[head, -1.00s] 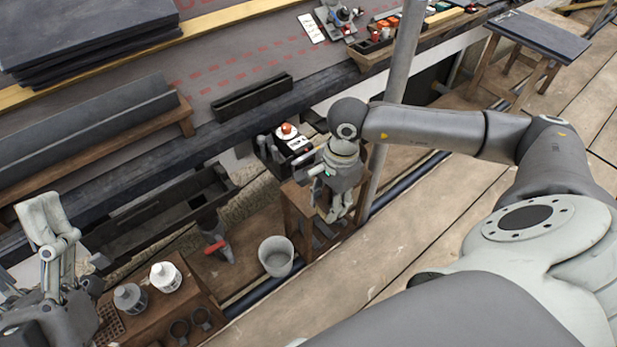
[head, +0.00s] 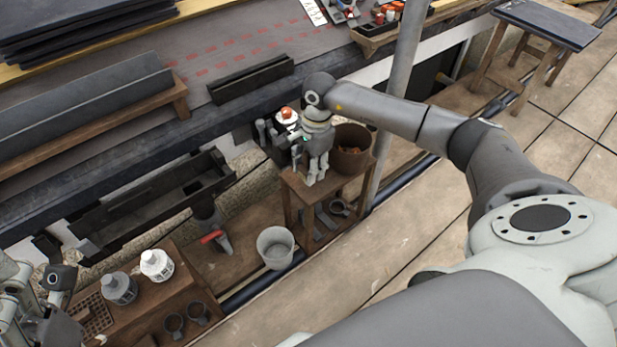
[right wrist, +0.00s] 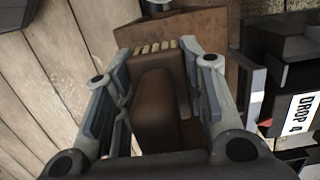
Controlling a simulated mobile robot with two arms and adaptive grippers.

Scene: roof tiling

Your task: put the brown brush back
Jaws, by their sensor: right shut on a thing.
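The brown brush (right wrist: 155,105) is between the fingers of my right gripper (right wrist: 157,92) in the right wrist view. Its body is brown, with a row of pale bristles (right wrist: 155,47) at the far end. In the head view my right gripper (head: 314,180) points down over the small wooden stand (head: 291,183), left of a brown bucket (head: 352,150); the brush is hidden there. I cannot tell whether the brush touches the stand. My left gripper (head: 60,285) is at the lower left edge, partly cut off, its opening unclear.
A metal pole (head: 392,110) rises just right of the bucket. A grey bucket (head: 275,248) stands on the planks left of the stand. A dark trough (head: 145,205) lies further left. A device marked "DROP" (right wrist: 298,113) is close on the right in the wrist view.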

